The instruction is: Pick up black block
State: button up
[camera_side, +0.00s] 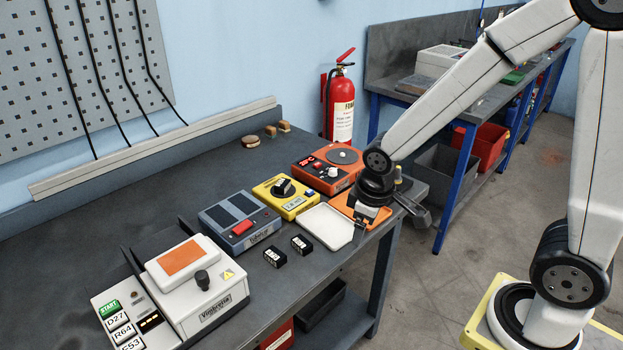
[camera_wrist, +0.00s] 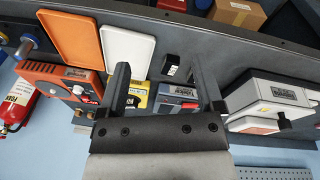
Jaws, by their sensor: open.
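Two small black blocks with white markings lie on the dark bench in the side view: one nearer the white tray (camera_side: 301,244) and one to its left (camera_side: 275,257). In the wrist view one black block (camera_wrist: 172,70) shows between the two fingers, farther off than their tips. The other block is not clearly seen there and may be behind the right finger. My gripper (camera_side: 361,232) is above the bench's right front part, by the white and orange trays, to the right of both blocks. In the wrist view my gripper (camera_wrist: 162,72) is open and empty.
A white tray (camera_side: 328,227) and an orange tray (camera_side: 348,205) lie right of the blocks. Behind stand a blue-grey device (camera_side: 238,218), a yellow meter (camera_side: 284,195) and an orange hotplate (camera_side: 326,168). A white machine (camera_side: 205,295) is at left. Bench before the blocks is clear.

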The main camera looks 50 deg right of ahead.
jog(key=w+d+f+n+h, duration=0.1)
jog(key=w+f+n+h, duration=0.15)
jog(key=w+n, duration=0.5)
jog(key=w+d+f+n+h, duration=0.1)
jog(key=w+n+h, duration=0.35)
jog(key=w, duration=0.55)
jog(key=n+t+h, duration=0.3)
jog(key=n+h, duration=0.1)
jog(key=n, duration=0.3)
send_near(285, 180)
jog(key=shift+d+f, duration=0.4)
jog(key=shift+d, duration=0.35)
jog(key=shift+w+a+t+h, duration=0.15)
jog(key=shift+w+t+h, duration=0.15)
jog(key=shift+w+h, duration=0.1)
jog(key=shift+s+f+x, duration=0.1)
jog(key=shift+f+x, duration=0.05)
jog(key=shift+x, duration=1.8)
jog(key=shift+s+f+x, duration=0.1)
jog(key=shift+s+x, duration=0.05)
jog(key=shift+x, duration=1.75)
grip_shut()
